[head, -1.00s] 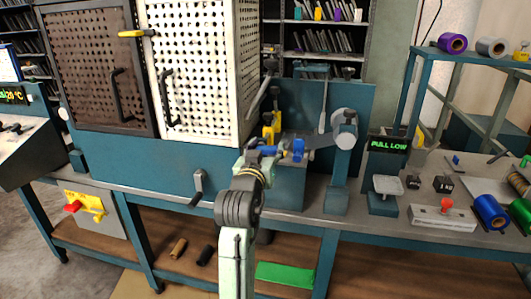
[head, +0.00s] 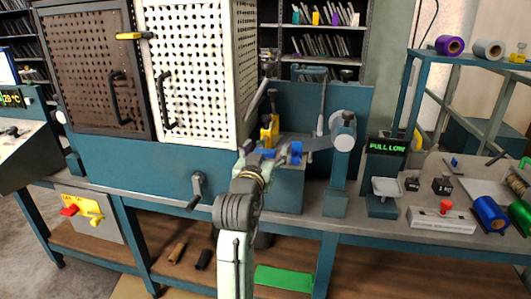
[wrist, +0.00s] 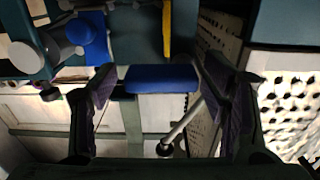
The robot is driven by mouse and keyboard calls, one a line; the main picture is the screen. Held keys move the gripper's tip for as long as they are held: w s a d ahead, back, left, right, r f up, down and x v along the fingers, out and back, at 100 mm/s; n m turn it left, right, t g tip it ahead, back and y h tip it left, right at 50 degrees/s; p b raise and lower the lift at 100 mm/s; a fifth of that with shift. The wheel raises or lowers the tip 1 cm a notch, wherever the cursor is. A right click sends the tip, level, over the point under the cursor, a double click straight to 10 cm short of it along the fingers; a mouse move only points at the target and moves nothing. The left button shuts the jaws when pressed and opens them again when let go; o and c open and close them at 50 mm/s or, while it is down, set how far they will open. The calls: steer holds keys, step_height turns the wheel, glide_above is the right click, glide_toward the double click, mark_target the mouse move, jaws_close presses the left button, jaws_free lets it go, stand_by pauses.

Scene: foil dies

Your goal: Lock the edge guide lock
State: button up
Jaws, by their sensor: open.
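The edge guide lock cannot be told for certain; the likeliest part is a blue bar (wrist: 162,78), lying between my fingers in the wrist view. Its blue also shows just beyond my gripper (head: 254,156) in the head view. My gripper, also in the wrist view (wrist: 158,88), is open, with one dark finger at each side of the bar. Gaps show beside the bar, so it is not gripped. A yellow upright part (head: 270,129) stands just behind, and a second blue part (head: 296,151) sits to its right. My wrist hides part of the machine front.
A cabinet with a perforated white door (head: 186,70) stands left of my gripper. A grey roller (head: 343,123) on a teal post is to the right. A PULL LOW display (head: 387,146) stands farther right.

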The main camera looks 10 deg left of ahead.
steer(key=s, duration=1.2)
